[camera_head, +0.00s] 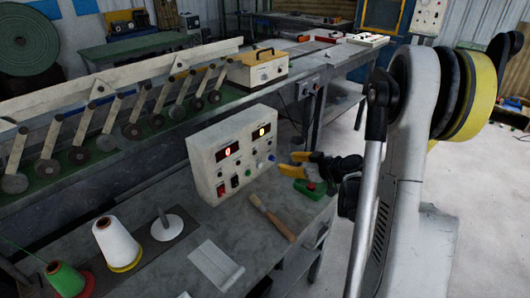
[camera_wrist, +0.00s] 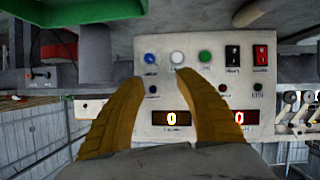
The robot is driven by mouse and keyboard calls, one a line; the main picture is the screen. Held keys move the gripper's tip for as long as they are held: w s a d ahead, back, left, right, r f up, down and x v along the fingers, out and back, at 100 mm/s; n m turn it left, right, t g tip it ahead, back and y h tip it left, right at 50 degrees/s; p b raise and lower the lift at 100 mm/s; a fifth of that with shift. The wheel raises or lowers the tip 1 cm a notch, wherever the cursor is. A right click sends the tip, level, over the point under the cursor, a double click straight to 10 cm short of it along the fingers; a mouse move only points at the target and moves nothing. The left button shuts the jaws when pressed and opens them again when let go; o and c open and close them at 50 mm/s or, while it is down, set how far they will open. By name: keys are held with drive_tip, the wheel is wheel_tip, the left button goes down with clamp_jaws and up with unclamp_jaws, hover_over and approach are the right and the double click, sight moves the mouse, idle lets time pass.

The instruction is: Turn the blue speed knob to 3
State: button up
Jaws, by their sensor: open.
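A pale control box (camera_head: 205,150) stands on the grey bench, its face toward my gripper. A round blue control (camera_head: 272,158) sits at the right end of its lower row. In the inverted wrist view, the blue control (camera_wrist: 150,58) appears beyond and between my yellow fingertips, beside a white one (camera_wrist: 178,57). My gripper (camera_head: 291,163) is open and empty, close to the panel's right side. Contact is not visible. Both displays (camera_wrist: 171,118) (camera_wrist: 239,117) appear to read 0.
A roller machine (camera_head: 130,125) runs behind the box.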

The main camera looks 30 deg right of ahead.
sight(274, 158)
drive_tip(key=shift+t, duration=0.3)
drive_tip(key=w+f+b, duration=0.1)
drive_tip(key=w, duration=0.1)
drive_tip(key=w+f+b, duration=0.1)
drive_tip(key=w+f, duration=0.1)
drive_tip(key=w, duration=0.1)
drive_tip(key=w+f+b, duration=0.1)
drive_tip(key=w+f, duration=0.1)
drive_tip(key=w, duration=0.1)
drive_tip(key=shift+w, duration=0.2)
drive_tip(key=shift+w+a+f+b, duration=0.15)
drive_tip(key=shift+w+b, duration=0.15)
drive_tip(key=shift+w, duration=0.35)
clamp_jaws()
